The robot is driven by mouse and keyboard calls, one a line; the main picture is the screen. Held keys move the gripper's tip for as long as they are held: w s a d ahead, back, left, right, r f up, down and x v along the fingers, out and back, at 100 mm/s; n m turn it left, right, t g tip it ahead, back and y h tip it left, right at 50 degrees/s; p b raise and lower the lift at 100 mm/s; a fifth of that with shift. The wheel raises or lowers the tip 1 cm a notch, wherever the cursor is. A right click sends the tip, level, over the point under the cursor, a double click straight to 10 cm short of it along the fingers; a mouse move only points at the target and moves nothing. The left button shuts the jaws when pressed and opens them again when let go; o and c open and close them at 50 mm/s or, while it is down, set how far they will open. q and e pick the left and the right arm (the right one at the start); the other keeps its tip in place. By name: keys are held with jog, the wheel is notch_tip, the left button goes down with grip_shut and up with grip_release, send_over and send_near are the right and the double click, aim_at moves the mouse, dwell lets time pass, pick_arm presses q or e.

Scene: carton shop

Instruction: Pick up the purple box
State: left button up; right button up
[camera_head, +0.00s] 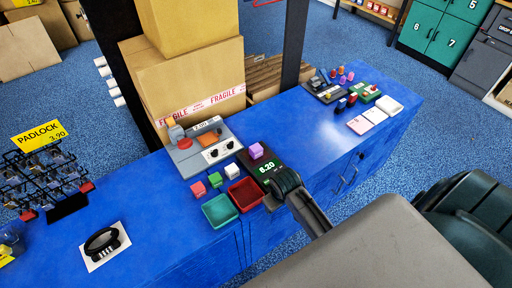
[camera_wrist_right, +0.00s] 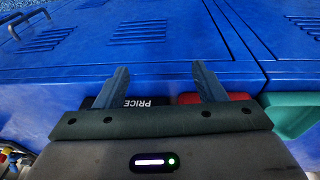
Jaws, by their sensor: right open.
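The small purple box (camera_head: 256,151) sits on the black scale (camera_head: 266,168) with a green 8.20 readout, on the blue counter. It does not show in the right wrist view. My right gripper (camera_head: 278,192) is at the counter's front edge, just in front of the scale's readout and apart from the purple box. In the right wrist view its two fingers (camera_wrist_right: 161,84) are spread with nothing held between them, facing the blue counter front. My left gripper is not in view.
Green (camera_head: 215,180), red (camera_head: 198,188) and white (camera_head: 232,171) boxes stand left of the scale. A teal tray (camera_head: 220,211) and a red tray (camera_head: 246,194) lie in front. A grey machine (camera_head: 190,160) and cartons (camera_head: 190,85) stand behind.

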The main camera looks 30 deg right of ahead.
jog(key=shift+g, duration=0.5)
jog(key=w+r, duration=0.2)
jog(key=w, duration=0.2)
jog(key=w+d+r, duration=0.1)
jog(key=w+r, duration=0.2)
jog(key=w, duration=0.1)
jog(key=w+d+r, duration=0.1)
jog(key=w+r, duration=0.1)
jog(key=w, duration=0.1)
jog(key=shift+w+r+p, duration=0.25)
jog(key=shift+w+p, duration=0.15)
jog(key=w+d+r+g, duration=0.1)
jog(key=w+d+r, duration=0.2)
jog(key=w+r, duration=0.55)
jog(key=p, duration=0.2)
send_over(256, 148)
jog(key=shift+y, duration=0.4)
notch_tip(256, 148, down, 7)
jog(key=shift+w+d+f, duration=0.1)
jog(key=shift+d, duration=0.05)
notch_tip(256, 148, down, 5)
jog(key=shift+r+p, duration=0.2)
jog(key=shift+p, duration=0.45)
jog(key=shift+f, duration=0.3)
jog(key=c, duration=1.2)
jog(key=shift+r, duration=0.15)
